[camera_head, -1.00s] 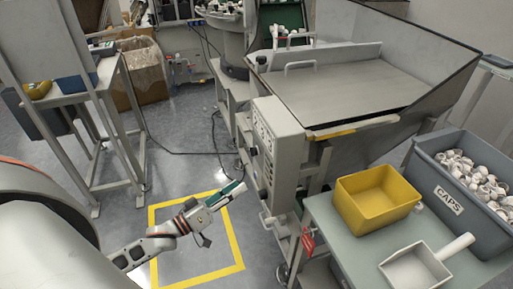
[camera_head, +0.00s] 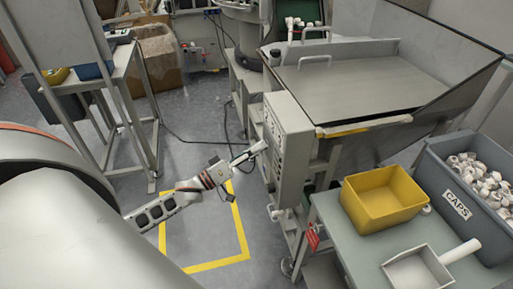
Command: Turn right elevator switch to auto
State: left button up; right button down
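The grey control box (camera_head: 292,150) stands on the near left side of the hopper machine, with small switches and dark knobs on its left-facing panel. The labels are too small to read, and I cannot tell which knob is the right elevator switch. My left gripper (camera_head: 262,147) is at the panel's left side, its fingertips close to the panel face at mid height. Contact cannot be made out. The fingers show as one narrow bar, so their opening is unclear. They hide a small part of the panel. My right gripper is out of view.
The hopper (camera_head: 350,85) rises behind the box. Yellow floor tape (camera_head: 240,225) marks clear floor below my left arm.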

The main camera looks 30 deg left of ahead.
pick_arm(q)
jog(key=shift+w, duration=0.15)
grip_shut()
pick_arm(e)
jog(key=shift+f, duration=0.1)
